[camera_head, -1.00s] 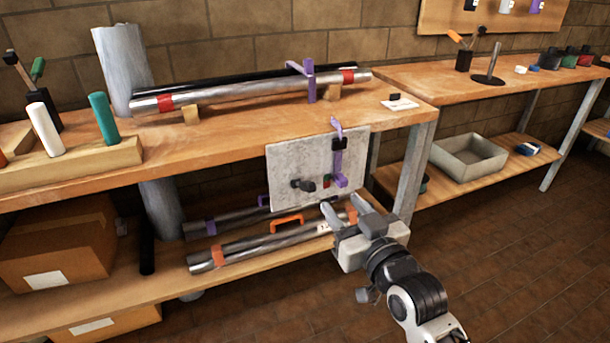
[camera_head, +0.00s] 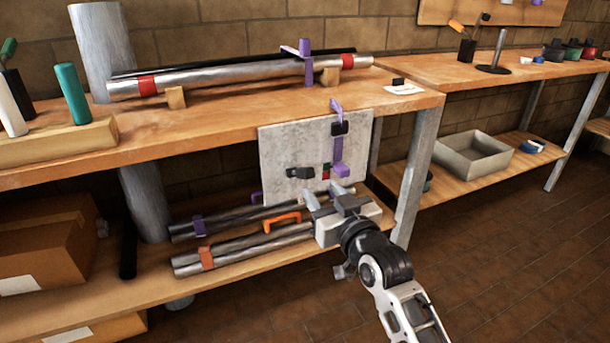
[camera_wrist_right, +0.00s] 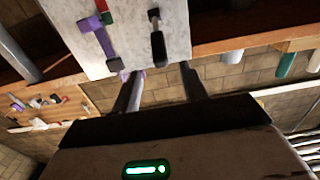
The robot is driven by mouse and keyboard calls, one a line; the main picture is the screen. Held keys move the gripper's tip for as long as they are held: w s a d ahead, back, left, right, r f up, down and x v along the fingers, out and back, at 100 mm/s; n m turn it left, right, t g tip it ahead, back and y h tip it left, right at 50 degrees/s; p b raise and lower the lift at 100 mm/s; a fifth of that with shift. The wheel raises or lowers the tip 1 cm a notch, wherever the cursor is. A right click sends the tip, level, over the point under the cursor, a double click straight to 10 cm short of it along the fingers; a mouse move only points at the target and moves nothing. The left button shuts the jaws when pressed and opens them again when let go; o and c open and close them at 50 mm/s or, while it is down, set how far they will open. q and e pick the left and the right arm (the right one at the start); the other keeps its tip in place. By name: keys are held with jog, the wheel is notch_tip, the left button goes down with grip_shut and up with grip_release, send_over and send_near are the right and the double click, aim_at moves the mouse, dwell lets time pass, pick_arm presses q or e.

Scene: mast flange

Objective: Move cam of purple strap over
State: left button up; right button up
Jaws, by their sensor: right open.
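A purple strap (camera_head: 338,150) runs down the right part of a grey panel (camera_head: 278,150) at the bench's front edge. A black piece (camera_head: 340,128), perhaps its cam, sits near the strap's top. A purple foot is at its lower end, beside a small red and green piece. A black lever (camera_head: 299,173) is on the panel to the left. In the right wrist view the strap (camera_wrist_right: 102,38) and the black lever (camera_wrist_right: 157,40) lie beyond the fingers. My right gripper (camera_head: 327,197) is open and empty, just below the panel's lower edge. My left gripper is not in view.
Another purple strap (camera_head: 307,68) stands around the pipe (camera_head: 240,76) on the bench top. Pipes with purple and orange bands (camera_head: 206,258) and an orange handle (camera_head: 282,220) lie on the lower shelf close to my gripper. A bench leg (camera_head: 416,175) stands to the right.

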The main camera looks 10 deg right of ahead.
aim_at(305, 168)
jog(key=b+x, duration=0.1)
jog(key=x, duration=0.7)
jog(key=shift+f+b, duration=0.1)
jog(key=shift+b, duration=0.25)
jog(key=shift+w+a, duration=0.15)
jog(key=shift+w, duration=0.5)
grip_shut()
